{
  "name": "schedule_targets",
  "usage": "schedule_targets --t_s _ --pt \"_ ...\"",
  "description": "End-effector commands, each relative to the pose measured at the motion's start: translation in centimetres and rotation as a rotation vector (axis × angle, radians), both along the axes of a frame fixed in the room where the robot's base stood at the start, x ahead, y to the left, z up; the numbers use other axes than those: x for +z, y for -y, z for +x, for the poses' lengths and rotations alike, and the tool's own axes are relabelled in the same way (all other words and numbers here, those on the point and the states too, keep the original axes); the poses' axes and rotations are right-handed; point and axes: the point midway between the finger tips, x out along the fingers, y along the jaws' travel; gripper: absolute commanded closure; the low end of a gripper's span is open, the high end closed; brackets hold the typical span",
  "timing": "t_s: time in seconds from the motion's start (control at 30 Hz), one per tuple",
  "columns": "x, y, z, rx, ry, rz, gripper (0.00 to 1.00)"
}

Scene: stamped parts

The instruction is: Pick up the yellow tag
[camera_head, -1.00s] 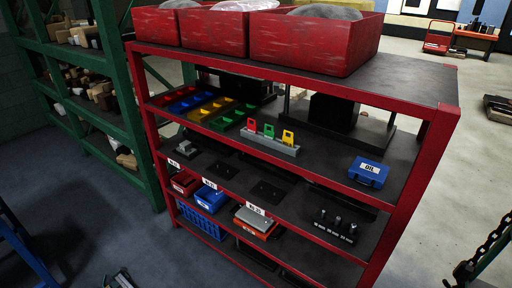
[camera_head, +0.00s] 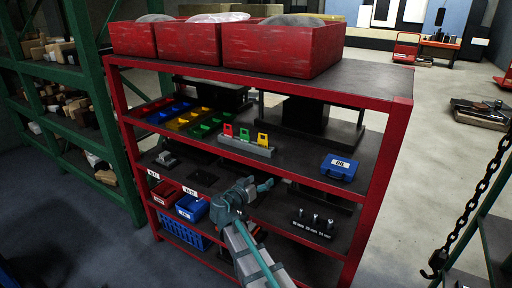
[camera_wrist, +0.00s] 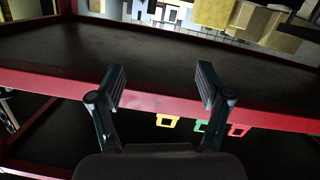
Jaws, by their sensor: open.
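The yellow tag (camera_head: 262,139) stands upright at the right end of a grey holder (camera_head: 247,147) on the red rack's upper inner shelf. A green tag (camera_head: 244,134) and a red tag (camera_head: 228,130) stand to its left in the same holder. My gripper (camera_head: 265,185) is in front of the rack, below and apart from the tags. In the wrist view my gripper (camera_wrist: 162,78) is open and empty. The yellow tag (camera_wrist: 167,121) shows there below the fingertips, beside the green tag (camera_wrist: 201,126) and red tag (camera_wrist: 238,130); the holder is hard to make out.
The red rack's front post (camera_head: 380,185) and shelf edges bound the space. A blue case (camera_head: 339,167) sits right of the tags; coloured bins (camera_head: 180,115) lie left. Red boxes (camera_head: 282,47) stand on top. A chain (camera_head: 480,195) hangs at the right.

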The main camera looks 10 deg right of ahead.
Motion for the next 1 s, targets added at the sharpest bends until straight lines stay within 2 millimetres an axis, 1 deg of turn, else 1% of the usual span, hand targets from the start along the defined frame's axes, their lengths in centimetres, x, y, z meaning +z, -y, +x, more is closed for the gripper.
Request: schedule_targets --t_s 0.03,0.1,0.2,0.33,0.47,0.8,1.0 --pt "2.6 -0.9 0.5 0.005 0.059 0.012 0.23" --pt "5.5 -1.8 0.7 0.011 0.126 0.027 0.23" --pt "8.7 -2.7 0.9 0.017 0.2 0.045 0.23" --pt "11.1 -3.3 0.9 0.021 0.259 0.06 0.23" --pt "11.9 -3.1 1.4 0.021 0.276 0.064 0.23" --pt "11.9 -0.2 4.8 0.021 0.273 0.064 0.23" --pt "11.8 0.5 5.6 0.023 0.272 0.064 0.23"
